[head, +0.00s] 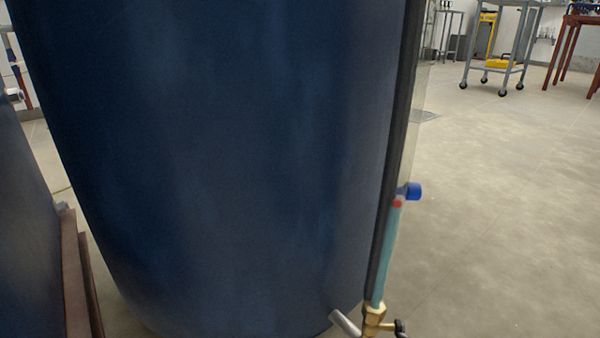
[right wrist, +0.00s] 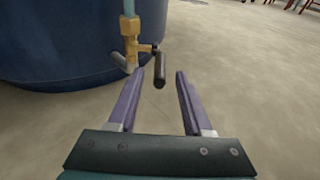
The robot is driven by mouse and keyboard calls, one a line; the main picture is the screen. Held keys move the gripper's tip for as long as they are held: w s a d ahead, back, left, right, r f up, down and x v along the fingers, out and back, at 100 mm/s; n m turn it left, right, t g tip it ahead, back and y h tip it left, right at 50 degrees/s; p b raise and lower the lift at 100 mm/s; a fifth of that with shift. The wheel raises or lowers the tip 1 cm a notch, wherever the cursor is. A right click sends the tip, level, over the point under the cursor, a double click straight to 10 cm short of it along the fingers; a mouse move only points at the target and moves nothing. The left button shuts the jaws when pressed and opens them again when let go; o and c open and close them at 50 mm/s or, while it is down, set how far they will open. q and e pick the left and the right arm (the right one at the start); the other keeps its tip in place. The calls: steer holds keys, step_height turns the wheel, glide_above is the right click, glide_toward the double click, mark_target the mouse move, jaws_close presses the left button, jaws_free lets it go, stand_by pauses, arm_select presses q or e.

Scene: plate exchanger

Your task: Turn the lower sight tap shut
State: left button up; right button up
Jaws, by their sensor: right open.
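The lower sight tap is a brass fitting (head: 374,318) at the foot of the sight glass, low on the right side of the blue tank; its dark lever (head: 400,328) is cut by the lower edge of the head view. In the right wrist view the brass tap (right wrist: 132,48) stands at upper middle, and its black lever (right wrist: 160,70) hangs downward. My right gripper (right wrist: 168,76) is open and empty. The lever shows between its fingertips in the picture; I cannot tell how far beyond them it is. My left gripper is not in view.
The blue tank (head: 220,150) fills the left and middle. The sight glass (head: 386,250) holds teal liquid, with a blue clip (head: 413,191) beside it. The floor (head: 500,220) at right is clear. A grey trolley (head: 503,45) stands far behind.

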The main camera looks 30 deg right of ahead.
steer(key=v, duration=0.6)
steer(key=shift+p, duration=0.35)
